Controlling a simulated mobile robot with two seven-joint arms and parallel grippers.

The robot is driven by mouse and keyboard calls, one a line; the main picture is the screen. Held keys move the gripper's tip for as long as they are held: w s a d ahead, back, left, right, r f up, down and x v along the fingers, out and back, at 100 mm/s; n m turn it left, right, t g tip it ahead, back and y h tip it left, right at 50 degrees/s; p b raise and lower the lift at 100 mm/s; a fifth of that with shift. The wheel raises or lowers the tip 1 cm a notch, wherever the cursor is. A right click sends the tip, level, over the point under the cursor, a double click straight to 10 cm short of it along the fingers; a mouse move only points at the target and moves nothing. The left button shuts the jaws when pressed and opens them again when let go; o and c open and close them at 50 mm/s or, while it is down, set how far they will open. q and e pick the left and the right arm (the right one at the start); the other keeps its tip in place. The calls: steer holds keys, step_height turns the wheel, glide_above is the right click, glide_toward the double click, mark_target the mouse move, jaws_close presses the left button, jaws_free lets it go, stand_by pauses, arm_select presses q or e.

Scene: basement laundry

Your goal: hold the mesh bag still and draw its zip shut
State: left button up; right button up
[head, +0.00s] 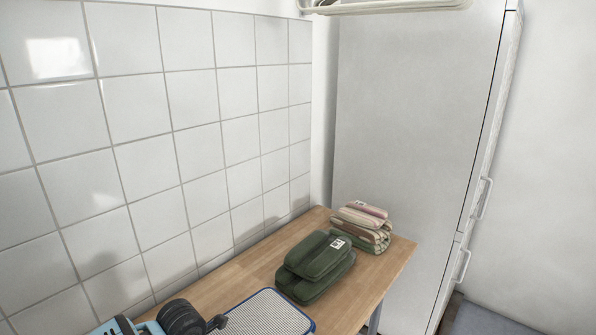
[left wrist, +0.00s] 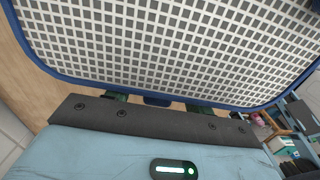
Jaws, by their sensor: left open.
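The mesh bag (head: 262,315) lies flat on the wooden table at the bottom of the head view, a pale grid with a blue rim; its near part is cut off by the frame. In the left wrist view the mesh bag (left wrist: 180,45) fills the top, its blue edge running across just beyond the fingers. My left gripper (left wrist: 157,102) is open, its two dark fingertips apart at that edge, with a small blue tab between them. I cannot tell whether they touch the bag. The zip's slider cannot be made out for certain. My right gripper is not in view.
On the wooden table (head: 220,285), dark green folded bundles (head: 318,265) lie beyond the bag, and folded striped towels (head: 362,228) sit at the far end. A tiled wall (head: 150,150) borders the left, a tall grey cabinet (head: 415,140) the back. Cluttered shelves (left wrist: 285,120) show in the wrist view.

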arm_select(q)
step_height(320, 180, up, 12)
steer(key=shift+r, duration=0.1)
stand_by(0.5)
